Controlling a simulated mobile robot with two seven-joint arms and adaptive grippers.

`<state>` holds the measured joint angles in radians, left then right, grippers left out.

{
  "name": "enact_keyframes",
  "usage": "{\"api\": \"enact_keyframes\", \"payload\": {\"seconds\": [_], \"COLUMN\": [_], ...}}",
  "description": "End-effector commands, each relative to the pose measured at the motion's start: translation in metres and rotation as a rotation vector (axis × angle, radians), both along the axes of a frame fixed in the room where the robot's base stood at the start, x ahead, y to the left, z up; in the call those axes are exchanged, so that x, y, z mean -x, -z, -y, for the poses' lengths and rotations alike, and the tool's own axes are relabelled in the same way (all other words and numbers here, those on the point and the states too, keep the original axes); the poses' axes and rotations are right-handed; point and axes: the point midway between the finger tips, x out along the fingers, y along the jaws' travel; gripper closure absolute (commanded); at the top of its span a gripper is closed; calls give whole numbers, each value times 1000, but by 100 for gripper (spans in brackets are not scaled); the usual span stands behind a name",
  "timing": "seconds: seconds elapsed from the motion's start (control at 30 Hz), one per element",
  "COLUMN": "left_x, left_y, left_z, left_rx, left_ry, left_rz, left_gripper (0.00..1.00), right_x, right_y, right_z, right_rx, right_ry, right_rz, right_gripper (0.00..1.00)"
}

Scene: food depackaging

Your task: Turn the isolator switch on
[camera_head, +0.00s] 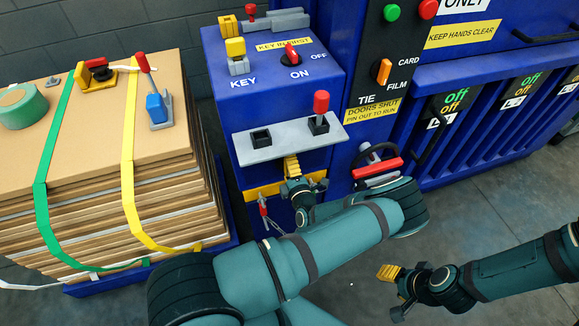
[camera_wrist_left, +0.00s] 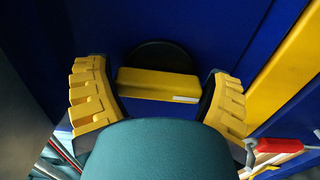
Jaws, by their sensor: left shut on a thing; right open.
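A red switch knob (camera_head: 291,53) sits on top of the blue cabinet (camera_head: 232,112), between the words ON and OFF and beside the sign "KEY IN FIRST". My left gripper (camera_head: 292,168) is at the cabinet's front, below the grey shelf. In the left wrist view its yellow fingers stand on both ends of a yellow bar handle (camera_wrist_left: 158,84) on a black round plate, and the gripper is shut on this handle. My right gripper (camera_head: 390,290) is open and empty over the floor at the lower right.
A yellow block (camera_head: 235,48) stands at KEY. The grey shelf (camera_head: 290,138) holds a red-topped lever (camera_head: 320,108). A red handle (camera_head: 377,168) is right of my left gripper. Strapped cardboard (camera_head: 100,150) fills the left. The floor at the right is clear.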

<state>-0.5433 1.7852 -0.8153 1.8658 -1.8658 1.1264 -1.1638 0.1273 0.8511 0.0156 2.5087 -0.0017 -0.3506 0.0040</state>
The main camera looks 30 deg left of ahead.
Motion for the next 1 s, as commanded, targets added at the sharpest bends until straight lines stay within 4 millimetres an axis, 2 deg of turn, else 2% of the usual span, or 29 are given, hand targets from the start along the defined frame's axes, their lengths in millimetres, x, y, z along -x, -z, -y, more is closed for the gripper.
{"api": "enact_keyframes", "payload": {"seconds": [0.17, 0.2, 0.23, 0.53, 0.67, 1.0], "left_x": [0, 0, 0, 1, 6, 49], "left_y": [1, 0, 0, 0, 0, 0], "left_z": [0, 0, 0, 1, 8, 58], "left_rx": [-1, -1, -1, 0, 0, 0], "left_ry": [0, 0, 0, 1, 2, 4], "left_rz": [-3, -2, -2, -1, -1, -3], "left_gripper": [53, 11, 0, 0, 0, 0], "right_x": [0, 0, 0, 0, 0, 0], "right_y": [0, 0, 0, 0, 0, 0], "right_z": [0, 0, 0, 0, 0, 0], "right_rx": [0, 0, 0, 0, 0, 0], "right_ry": [0, 0, 0, 0, 0, 0], "right_rz": [0, 0, 0, 0, 0, 0], "right_gripper": [50, 50, 50, 50, 50, 50]}}
